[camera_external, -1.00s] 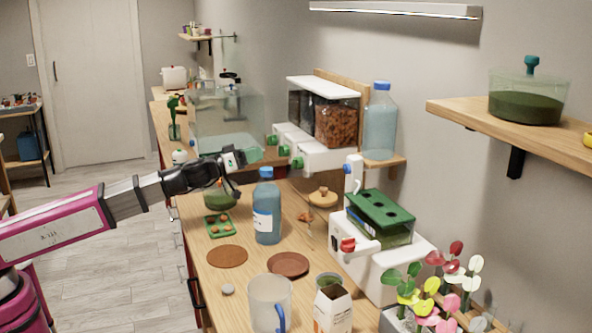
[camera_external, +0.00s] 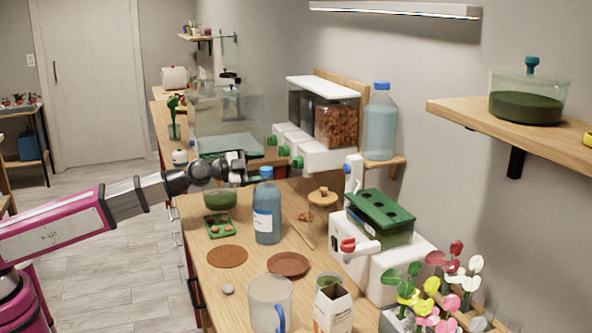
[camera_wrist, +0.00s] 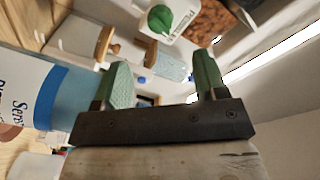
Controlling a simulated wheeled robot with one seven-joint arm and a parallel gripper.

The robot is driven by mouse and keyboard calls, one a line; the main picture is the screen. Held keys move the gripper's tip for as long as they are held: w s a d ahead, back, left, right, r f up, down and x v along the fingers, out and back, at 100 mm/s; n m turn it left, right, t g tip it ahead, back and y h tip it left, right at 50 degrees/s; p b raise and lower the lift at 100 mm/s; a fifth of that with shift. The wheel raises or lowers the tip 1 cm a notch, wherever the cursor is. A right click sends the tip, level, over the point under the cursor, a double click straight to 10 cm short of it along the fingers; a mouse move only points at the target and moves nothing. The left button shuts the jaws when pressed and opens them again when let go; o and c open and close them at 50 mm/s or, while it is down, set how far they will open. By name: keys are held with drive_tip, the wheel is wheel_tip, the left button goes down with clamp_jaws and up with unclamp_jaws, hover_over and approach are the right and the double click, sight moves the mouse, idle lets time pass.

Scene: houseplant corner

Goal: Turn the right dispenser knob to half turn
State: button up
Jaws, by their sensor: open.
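The dispenser is a white-topped unit on the wall shelf with several bins, and green knobs stick out of its white fronts. The right dispenser knob (camera_external: 298,163) is below the bin of brown pieces (camera_external: 337,124). In the wrist view a green knob (camera_wrist: 160,18) on a white block shows beyond the fingers, near the top; it appears to be this one.
The blue bottle (camera_external: 267,215) stands close to my gripper and fills the left of the wrist view (camera_wrist: 30,100). A clear tank (camera_external: 228,115) is behind. A large bottle (camera_external: 380,125) stands right of the dispenser. A white machine (camera_external: 370,262) is nearer on the counter.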

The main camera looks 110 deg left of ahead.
sight(297, 163)
drive_tip(key=x, duration=1)
drive_tip(key=c, duration=0.9)
